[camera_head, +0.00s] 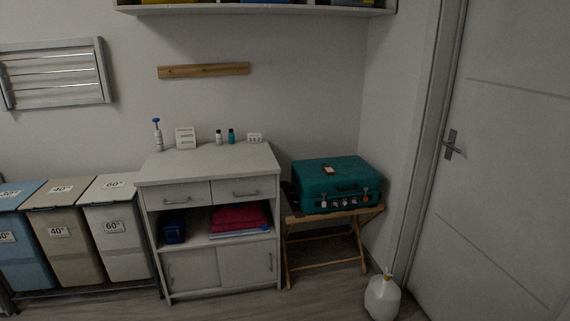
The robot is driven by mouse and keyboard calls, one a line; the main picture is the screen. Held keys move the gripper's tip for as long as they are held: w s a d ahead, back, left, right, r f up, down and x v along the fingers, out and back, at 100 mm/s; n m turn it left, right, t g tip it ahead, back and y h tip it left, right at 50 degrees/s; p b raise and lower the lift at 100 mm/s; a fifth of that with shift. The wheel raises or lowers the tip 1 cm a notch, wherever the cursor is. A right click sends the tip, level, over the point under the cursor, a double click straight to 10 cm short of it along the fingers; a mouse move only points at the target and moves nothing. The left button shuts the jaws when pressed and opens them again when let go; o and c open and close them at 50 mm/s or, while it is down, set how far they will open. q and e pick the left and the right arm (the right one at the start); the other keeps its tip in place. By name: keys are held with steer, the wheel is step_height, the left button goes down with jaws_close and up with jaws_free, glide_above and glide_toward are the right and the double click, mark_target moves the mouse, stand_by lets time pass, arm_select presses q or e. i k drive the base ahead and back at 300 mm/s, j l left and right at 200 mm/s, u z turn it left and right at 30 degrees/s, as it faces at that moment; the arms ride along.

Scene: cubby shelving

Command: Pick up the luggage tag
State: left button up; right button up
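A teal suitcase (345,180) lies flat on a wooden folding stand (325,214) to the right of the cabinet. A small flat item, orange-brown with a pale part, lies on top of the suitcase and looks like the luggage tag (328,169); it is too small to make out clearly. Several small pale and reddish pieces show along the suitcase's front face, too small to identify. Neither of my grippers is in view.
A white cabinet (209,165) with small bottles on top stands left of the suitcase. Lidded bins (117,255) stand further left. A white jug (382,299) is on the floor before the stand, near the door (510,160). A shelf (260,9) hangs above.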

mark_target(329, 170)
steer(key=i+j+z, duration=0.35)
steer(key=i, duration=0.25)
steer(key=i+j+z, duration=0.35)
steer(key=i+j, duration=0.3)
steer(key=i, duration=0.2)
